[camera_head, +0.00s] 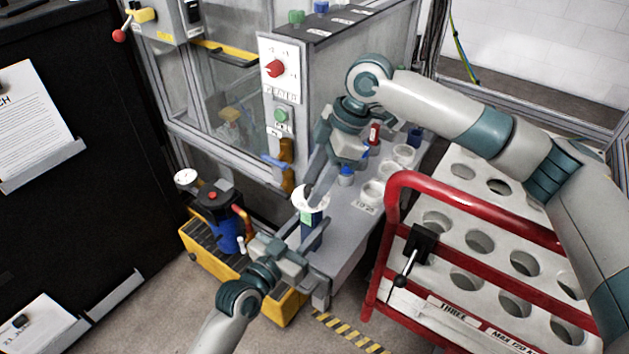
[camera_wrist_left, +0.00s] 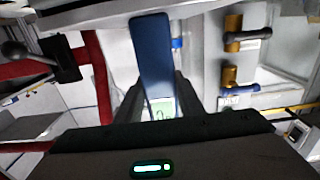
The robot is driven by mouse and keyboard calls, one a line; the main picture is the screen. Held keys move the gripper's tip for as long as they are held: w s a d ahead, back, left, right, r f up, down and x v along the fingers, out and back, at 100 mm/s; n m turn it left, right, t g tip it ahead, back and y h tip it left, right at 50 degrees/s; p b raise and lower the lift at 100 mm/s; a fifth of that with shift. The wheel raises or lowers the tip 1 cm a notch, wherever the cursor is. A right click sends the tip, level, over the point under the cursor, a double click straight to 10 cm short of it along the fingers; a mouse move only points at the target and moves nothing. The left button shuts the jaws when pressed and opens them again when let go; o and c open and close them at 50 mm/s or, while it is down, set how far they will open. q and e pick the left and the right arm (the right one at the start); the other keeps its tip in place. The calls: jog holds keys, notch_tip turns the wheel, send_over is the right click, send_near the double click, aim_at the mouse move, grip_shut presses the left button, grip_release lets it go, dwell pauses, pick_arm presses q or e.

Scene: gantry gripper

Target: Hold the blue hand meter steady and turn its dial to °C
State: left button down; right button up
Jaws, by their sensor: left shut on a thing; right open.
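The blue hand meter (camera_head: 311,238) stands roughly upright at the near end of the grey bench, with a small greenish display on its face. My left gripper (camera_head: 303,243) is shut on its body. In the left wrist view the blue meter (camera_wrist_left: 152,55) and its display (camera_wrist_left: 163,108) show between the fingers of my left gripper (camera_wrist_left: 158,103). A pale round part, apparently the dial (camera_head: 311,198), is at the meter's upper end. Contact and the dial's setting cannot be told.
A red-railed cart (camera_head: 408,180) with round holes stands at right. A glazed machine cabinet (camera_head: 215,110) stands at the back. A yellow crate (camera_head: 208,250) sits at lower left.

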jog(key=v, duration=1.2)
jog(key=shift+a, duration=0.1)
pick_arm(q)
jog(key=c, duration=1.1)
grip_release()
jog(key=v, duration=1.2)
